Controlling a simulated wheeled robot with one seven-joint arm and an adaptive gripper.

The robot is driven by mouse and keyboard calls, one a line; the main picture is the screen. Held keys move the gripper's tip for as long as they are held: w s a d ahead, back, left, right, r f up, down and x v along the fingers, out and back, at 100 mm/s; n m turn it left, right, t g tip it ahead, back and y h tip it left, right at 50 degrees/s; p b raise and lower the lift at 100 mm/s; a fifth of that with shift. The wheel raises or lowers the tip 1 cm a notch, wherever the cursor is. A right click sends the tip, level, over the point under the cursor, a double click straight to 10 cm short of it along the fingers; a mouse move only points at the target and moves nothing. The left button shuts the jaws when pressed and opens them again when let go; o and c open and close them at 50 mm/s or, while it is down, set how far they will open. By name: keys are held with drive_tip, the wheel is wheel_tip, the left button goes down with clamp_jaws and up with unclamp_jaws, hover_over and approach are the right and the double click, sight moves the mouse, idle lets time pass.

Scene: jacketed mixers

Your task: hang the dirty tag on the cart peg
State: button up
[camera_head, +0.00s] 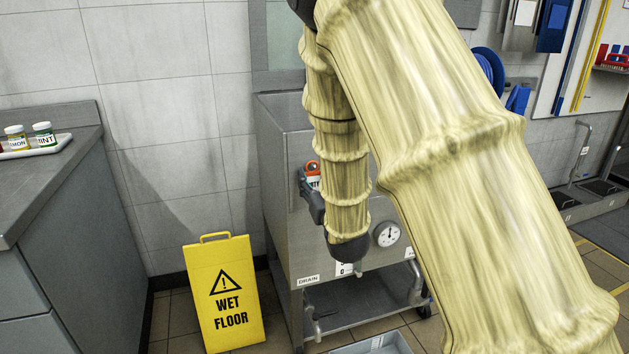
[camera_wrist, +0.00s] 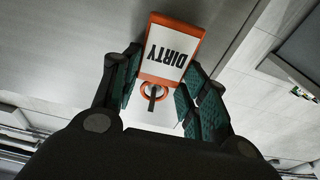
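The dirty tag, a white card with an orange border and the word DIRTY, is upside down in the wrist view (camera_wrist: 172,52). Its orange ring (camera_wrist: 155,95) is around a short dark peg (camera_wrist: 153,97) on a grey metal face. My gripper (camera_wrist: 158,85) is open, its green-padded fingers apart on either side of the ring and tag. The right finger is close to the tag's edge; I cannot tell if it touches. In the head view the tag (camera_head: 313,170) shows small and orange beside my dark gripper (camera_head: 309,190), at the steel jacketed cart (camera_head: 285,135).
My arm covers much of the head view. The cart has a dial gauge (camera_head: 387,234) and a DRAIN label (camera_head: 308,280). A yellow wet floor sign (camera_head: 224,290) stands left of it. A counter (camera_head: 60,180) with a tray of jars (camera_head: 35,147) is at the left.

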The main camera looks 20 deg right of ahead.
drive_tip(key=o, duration=0.5)
drive_tip(key=shift+o, duration=0.2)
drive_tip(key=shift+s, duration=0.1)
drive_tip(key=s+f, duration=0.2)
drive_tip(key=s, duration=1)
drive_tip(key=s+f+g, duration=0.3)
drive_tip(key=s+f, duration=0.1)
drive_tip(key=f, duration=0.6)
drive_tip(key=s+d+f+g+h, duration=0.1)
drive_tip(key=s+f+g, duration=0.25)
drive_tip(key=f, duration=0.75)
drive_tip(key=s+f+g, duration=0.3)
drive_tip(key=f, duration=0.7)
drive_tip(key=s+f+g, duration=0.3)
drive_tip(key=s+f, duration=0.3)
drive_tip(key=s, duration=0.3)
drive_tip(key=s+a+f+g, duration=0.1)
drive_tip(key=s+f+g, duration=0.4)
drive_tip(key=s, duration=0.5)
drive_tip(key=s+f+g, duration=0.2)
drive_tip(key=s+f, duration=0.5)
drive_tip(key=s, duration=0.2)
wheel_tip(320, 180, up, 27)
drive_tip(key=p, duration=2.7)
drive_tip(key=shift+w+m+y+p, duration=0.25)
drive_tip(key=shift+m+y+p, duration=0.05)
drive_tip(key=shift+p, duration=0.1)
